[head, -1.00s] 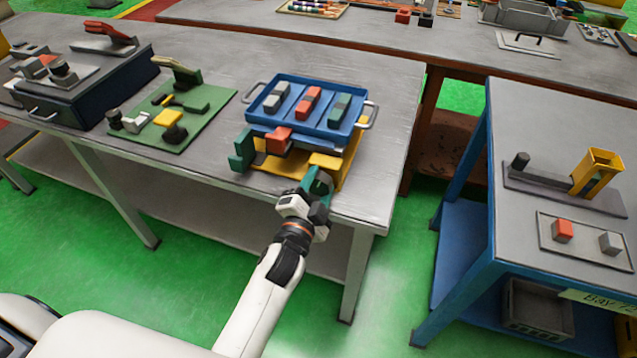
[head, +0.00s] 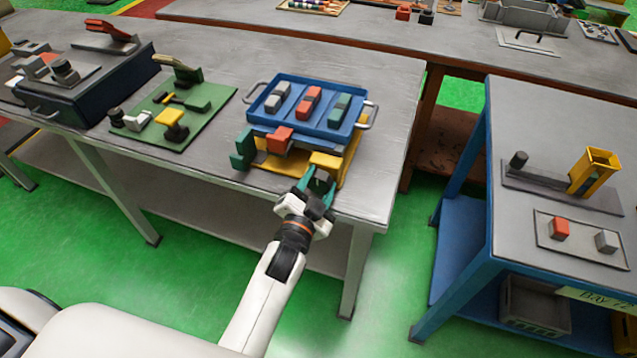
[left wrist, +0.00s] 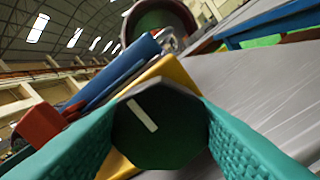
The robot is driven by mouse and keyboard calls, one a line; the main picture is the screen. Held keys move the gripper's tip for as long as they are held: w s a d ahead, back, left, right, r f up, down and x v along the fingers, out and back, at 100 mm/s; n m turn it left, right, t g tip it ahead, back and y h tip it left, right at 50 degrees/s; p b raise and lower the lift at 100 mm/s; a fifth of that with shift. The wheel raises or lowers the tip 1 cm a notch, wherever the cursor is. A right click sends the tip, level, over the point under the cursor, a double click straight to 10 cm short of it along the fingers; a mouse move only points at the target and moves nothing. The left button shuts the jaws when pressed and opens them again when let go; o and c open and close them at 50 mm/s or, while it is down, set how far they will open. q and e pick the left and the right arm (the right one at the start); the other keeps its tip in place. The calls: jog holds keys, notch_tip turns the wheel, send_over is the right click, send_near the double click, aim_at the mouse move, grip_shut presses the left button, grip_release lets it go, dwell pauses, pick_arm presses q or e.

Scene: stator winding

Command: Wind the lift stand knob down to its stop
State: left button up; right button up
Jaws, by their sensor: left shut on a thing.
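The lift stand (head: 327,162) is yellow and stands at the front edge of the grey workbench, under a blue tray (head: 352,123). Its knob (left wrist: 158,128) is a dark green, many-sided disc with a white pointer line, seen face-on in the left wrist view. The line slants from upper left to lower right. My left gripper (head: 318,181) is at the front of the stand. Its teal fingers are shut on the knob, one on each side. My right gripper is not in view.
The blue tray holds grey, red and green blocks. A red block (head: 279,138) and a green block (head: 241,149) sit at the stand's front left. A green board (head: 185,115) with fixtures lies to the left. A blue side table (head: 520,225) stands right, across a gap.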

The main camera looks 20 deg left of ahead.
pick_arm(q)
jog(key=o, duration=1)
jog(key=s+b, duration=0.2)
jog(key=s, duration=1)
jog(key=shift+a, duration=0.2)
